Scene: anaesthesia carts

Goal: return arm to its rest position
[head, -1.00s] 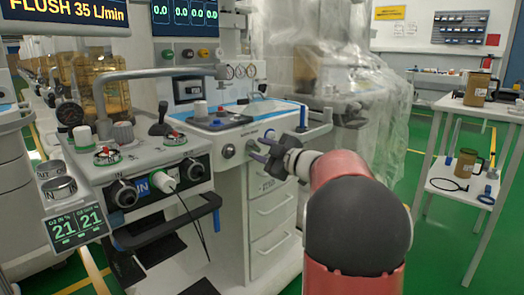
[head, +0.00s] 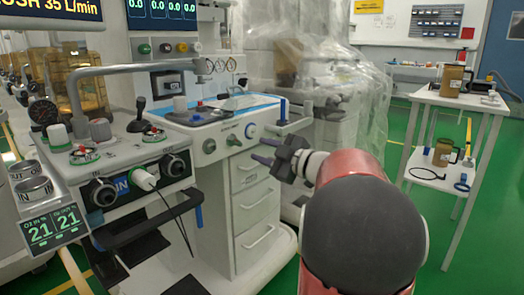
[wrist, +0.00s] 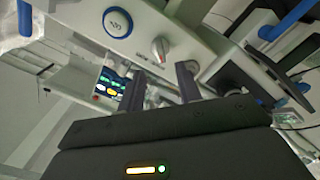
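My gripper (head: 266,151) is in the middle of the head view, in front of the cart's upper drawer area and just below the control panel. Its two dark fingers are apart with nothing visible between them. The wrist view also shows the gripper (wrist: 160,85), its fingers spread in front of a pale panel with a blue-ringed button (wrist: 117,22) and a grey knob (wrist: 160,48). My red and dark grey arm reaches in from the lower right of the head view. Whether the fingers touch the cart cannot be told.
The anaesthesia cart (head: 262,200) with drawers stands close by the gripper. A console with knobs and a hose (head: 145,180) is at left. A plastic-draped machine (head: 330,75) stands behind. A white shelf table (head: 455,103) is at right, with green floor between.

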